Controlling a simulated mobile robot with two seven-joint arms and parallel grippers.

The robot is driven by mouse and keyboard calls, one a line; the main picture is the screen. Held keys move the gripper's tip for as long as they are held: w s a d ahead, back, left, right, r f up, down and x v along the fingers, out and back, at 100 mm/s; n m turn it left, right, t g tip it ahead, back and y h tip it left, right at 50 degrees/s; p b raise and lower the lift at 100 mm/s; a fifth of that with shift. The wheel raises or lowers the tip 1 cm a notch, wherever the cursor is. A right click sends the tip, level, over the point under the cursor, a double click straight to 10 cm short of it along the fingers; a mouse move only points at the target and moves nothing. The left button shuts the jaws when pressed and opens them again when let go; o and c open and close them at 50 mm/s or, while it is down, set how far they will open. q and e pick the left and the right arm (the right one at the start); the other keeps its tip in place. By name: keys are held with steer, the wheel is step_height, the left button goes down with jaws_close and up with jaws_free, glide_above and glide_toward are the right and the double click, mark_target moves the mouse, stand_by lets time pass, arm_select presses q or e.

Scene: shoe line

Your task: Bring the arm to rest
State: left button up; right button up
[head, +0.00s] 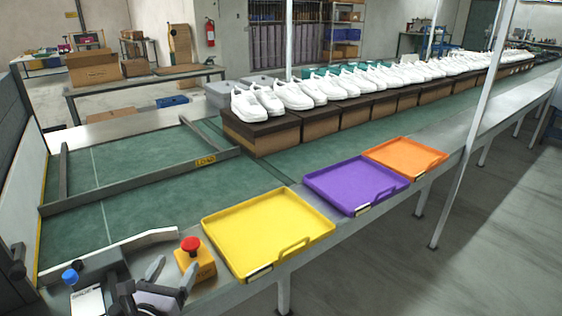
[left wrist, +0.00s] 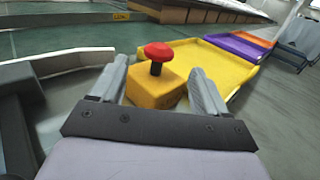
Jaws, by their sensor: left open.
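My left gripper (head: 154,270) is at the lower left of the head view, at the near end of the line. It is open, with nothing seen between its fingers. In the left wrist view my left gripper (left wrist: 157,82) points toward a yellow box with a red push button (left wrist: 158,52), which lies beyond the fingertips. The same red button (head: 191,244) on its yellow box (head: 198,266) stands just right of the gripper in the head view. I cannot tell whether they touch. My right gripper is not in view.
Yellow (head: 268,228), purple (head: 350,180) and orange (head: 405,157) trays lie empty along the near edge. White shoes (head: 292,95) stand in pairs on brown boxes (head: 265,135) on the green belt (head: 150,205). A metal guide bar (head: 140,182) crosses the belt. A pole (head: 470,130) rises at right.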

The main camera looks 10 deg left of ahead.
arm_select(q)
steer(key=s+d+f+n+g+h, duration=0.1)
steer(key=s+d+f+n+g, duration=0.2)
steer(key=n, duration=1.3)
steer(key=s+d+f+n+g+h, duration=0.2)
steer(key=s+d+f+n+g, duration=0.2)
steer(key=s+d+f+n, duration=0.6)
steer(key=s+n, duration=0.4)
steer(key=n, duration=0.2)
steer(key=shift+s+d+f+n+g, duration=0.3)
steer(key=shift+s+f+n, duration=0.05)
steer(key=shift+n, duration=0.05)
steer(key=shift+c, duration=0.2)
steer(key=c, duration=0.5)
steer(key=shift+a, duration=0.1)
steer(key=shift+c, duration=0.3)
